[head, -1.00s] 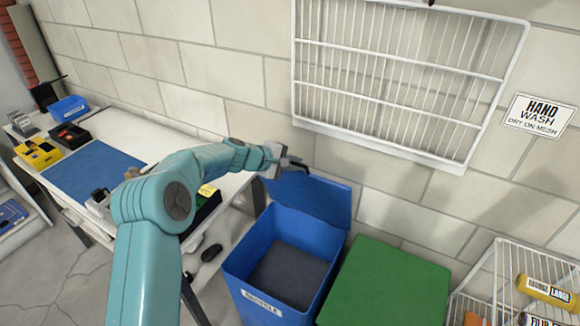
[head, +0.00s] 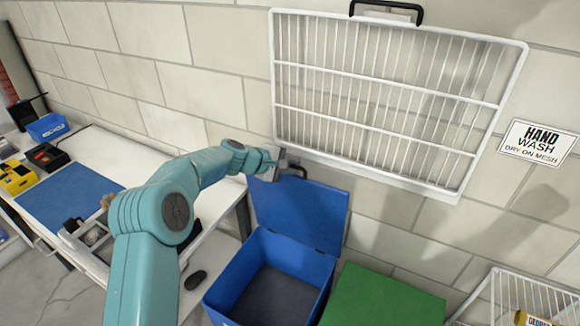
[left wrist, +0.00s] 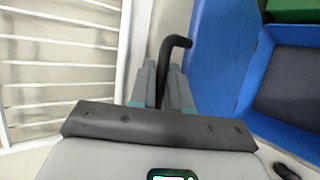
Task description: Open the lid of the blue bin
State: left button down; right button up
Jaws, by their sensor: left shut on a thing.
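The blue bin (head: 227,291) stands on the floor right of the workbench, its dark inside showing. Its blue lid (head: 310,215) is swung up at the back, close to the wall, and is raised steeply. My left gripper (head: 290,168) is at the lid's upper left edge. In the left wrist view the gripper (left wrist: 162,75) is shut on the black lid handle (left wrist: 175,46), a bent bar beside the blue lid (left wrist: 220,60). My right gripper is not in view.
A white wire mesh rack (head: 390,105) hangs on the wall just above the lid. A green-lidded bin (head: 385,298) stands close on the right. The white workbench (head: 150,163) is on the left. A wire basket (head: 515,295) is at the lower right.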

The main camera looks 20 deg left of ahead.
pick_arm(q)
jog(key=shift+w, duration=0.3)
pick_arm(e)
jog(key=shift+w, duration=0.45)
pick_arm(q)
jog(key=c, duration=1.2)
grip_release()
jog(key=shift+o, duration=0.2)
jog(key=shift+s, duration=0.15)
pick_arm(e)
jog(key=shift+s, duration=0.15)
